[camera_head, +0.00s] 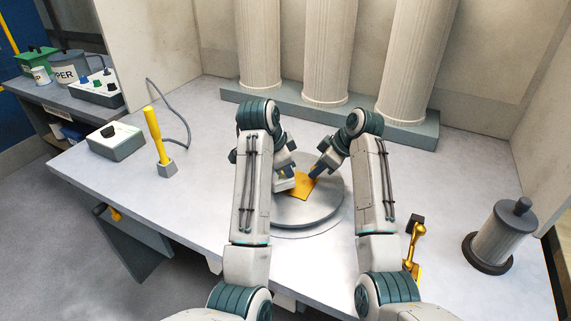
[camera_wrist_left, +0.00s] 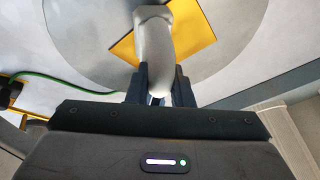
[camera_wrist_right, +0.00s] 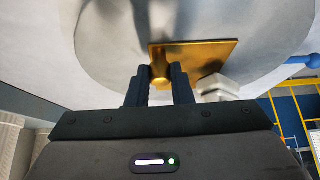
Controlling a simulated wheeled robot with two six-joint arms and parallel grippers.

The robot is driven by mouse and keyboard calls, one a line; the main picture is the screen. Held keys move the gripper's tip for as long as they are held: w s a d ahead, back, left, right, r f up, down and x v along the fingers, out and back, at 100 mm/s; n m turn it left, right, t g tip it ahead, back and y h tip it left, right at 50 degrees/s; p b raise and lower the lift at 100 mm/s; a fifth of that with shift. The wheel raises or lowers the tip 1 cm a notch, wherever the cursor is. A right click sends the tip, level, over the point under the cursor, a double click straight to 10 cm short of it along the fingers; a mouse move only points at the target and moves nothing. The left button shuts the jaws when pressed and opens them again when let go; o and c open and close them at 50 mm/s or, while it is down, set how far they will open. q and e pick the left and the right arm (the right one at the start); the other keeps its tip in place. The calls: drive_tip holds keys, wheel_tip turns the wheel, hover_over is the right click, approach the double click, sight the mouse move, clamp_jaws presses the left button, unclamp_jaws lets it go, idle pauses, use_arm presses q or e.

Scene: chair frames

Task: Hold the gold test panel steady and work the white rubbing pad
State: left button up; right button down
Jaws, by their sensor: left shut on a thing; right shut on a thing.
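The gold test panel (camera_head: 301,188) lies on a round grey disc (camera_head: 300,213) in the middle of the bench. My right gripper (camera_wrist_right: 160,80) is shut on a gold grip at the edge of the panel (camera_wrist_right: 207,55). My left gripper (camera_wrist_left: 158,90) is shut on the handle of the white rubbing pad (camera_wrist_left: 154,40). The pad is over the gold panel (camera_wrist_left: 195,35); I cannot tell whether it touches it. In the head view the pad (camera_head: 283,183) is partly hidden beside the panel, and it also shows in the right wrist view (camera_wrist_right: 216,88).
A yellow-handled tool (camera_head: 153,135) stands in a grey block at left, near a white box (camera_head: 116,141) with a cable. A yellow lever (camera_head: 413,246) and a grey canister (camera_head: 500,235) stand at right. Pale columns (camera_head: 328,50) stand behind. The front left bench is clear.

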use_arm(q)
drive_tip(key=shift+f, duration=0.55)
drive_tip(key=shift+d, duration=0.1)
